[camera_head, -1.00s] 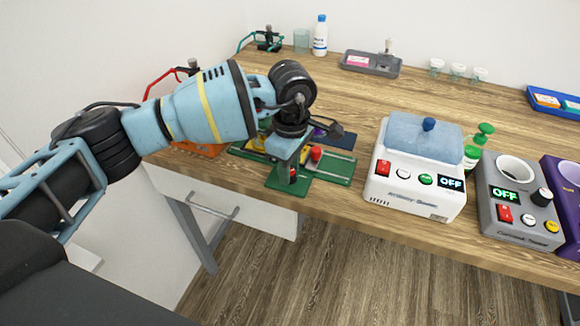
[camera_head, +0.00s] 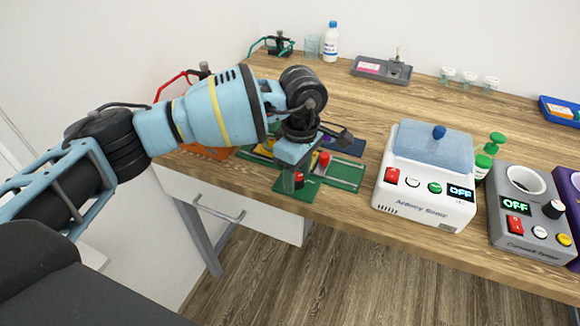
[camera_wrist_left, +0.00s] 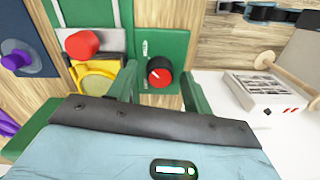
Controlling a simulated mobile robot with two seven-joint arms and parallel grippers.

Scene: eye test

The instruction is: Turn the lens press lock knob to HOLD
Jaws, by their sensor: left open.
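The lock knob (camera_wrist_left: 159,72), red and black with a pale mark, sits on a green panel (camera_wrist_left: 176,45) in the left wrist view. Small white lettering is beside it, too small to read surely. My left gripper (camera_wrist_left: 160,88) is open, its green fingers on either side of the knob; I cannot tell whether they touch it. In the head view my left gripper (camera_head: 292,180) reaches down over the green press base (camera_head: 344,174), and the knob (camera_head: 299,180) shows partly behind a finger. A red press handle (camera_head: 324,158) stands beside it. My right gripper is not in view.
A white device with a blue lid (camera_head: 425,185) stands right of the press, and a grey tester (camera_head: 525,220) is farther right. An orange base (camera_head: 205,152) lies left. The wooden table's middle (camera_head: 375,105) is mostly clear.

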